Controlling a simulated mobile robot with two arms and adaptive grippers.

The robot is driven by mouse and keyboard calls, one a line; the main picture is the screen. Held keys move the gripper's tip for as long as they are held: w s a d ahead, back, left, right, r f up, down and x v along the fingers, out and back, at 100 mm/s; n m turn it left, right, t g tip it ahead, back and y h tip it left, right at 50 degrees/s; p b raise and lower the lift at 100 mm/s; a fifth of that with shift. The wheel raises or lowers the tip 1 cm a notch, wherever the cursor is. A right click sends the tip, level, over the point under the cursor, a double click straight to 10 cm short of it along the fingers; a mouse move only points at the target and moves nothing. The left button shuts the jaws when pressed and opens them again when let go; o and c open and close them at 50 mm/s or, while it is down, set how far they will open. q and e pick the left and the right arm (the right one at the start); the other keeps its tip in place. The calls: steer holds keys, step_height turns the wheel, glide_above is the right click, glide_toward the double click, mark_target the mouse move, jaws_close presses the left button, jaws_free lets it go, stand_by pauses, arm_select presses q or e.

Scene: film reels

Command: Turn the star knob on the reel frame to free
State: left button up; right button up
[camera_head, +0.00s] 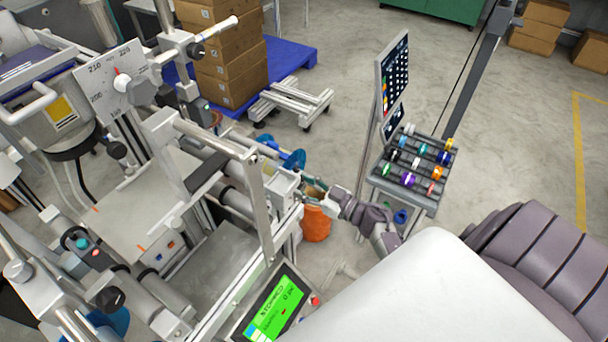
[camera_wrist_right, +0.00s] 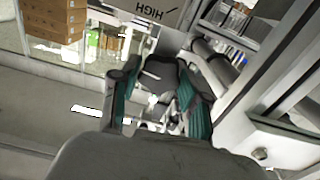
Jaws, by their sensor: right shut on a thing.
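My right gripper (camera_head: 314,190) reaches in from the right to the near side of the metal reel frame (camera_head: 265,215). In the right wrist view, the gripper (camera_wrist_right: 158,92) has its teal-padded fingers on either side of a dark, lobed star knob (camera_wrist_right: 158,74). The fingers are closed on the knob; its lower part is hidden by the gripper. In the head view the knob is too small and covered to make out. The knob's free mark cannot be read. My left gripper is not in view.
A plate marked HIGH (camera_wrist_right: 146,10) shows upside down above the gripper. A lit green screen (camera_head: 274,308) stands at the machine's near end. An orange container (camera_head: 317,224) sits below the gripper. A rack of coloured rolls (camera_head: 408,170) stands to the right. Open floor lies beyond it.

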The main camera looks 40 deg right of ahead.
steer(key=n+b, duration=0.1)
steer(key=n, duration=0.4)
steer(key=shift+f, duration=0.1)
steer(key=n+b, duration=0.1)
steer(key=n, duration=0.3)
steer(key=shift+n, duration=0.3)
steer(key=n+b, duration=0.2)
steer(key=n, duration=0.3)
steer(key=shift+b, duration=0.4)
steer(key=n+b, duration=0.2)
steer(key=n, duration=0.2)
steer(key=shift+n, duration=0.3)
steer(key=o, duration=1.1)
steer(key=shift+c, duration=0.2)
steer(key=shift+o, duration=0.4)
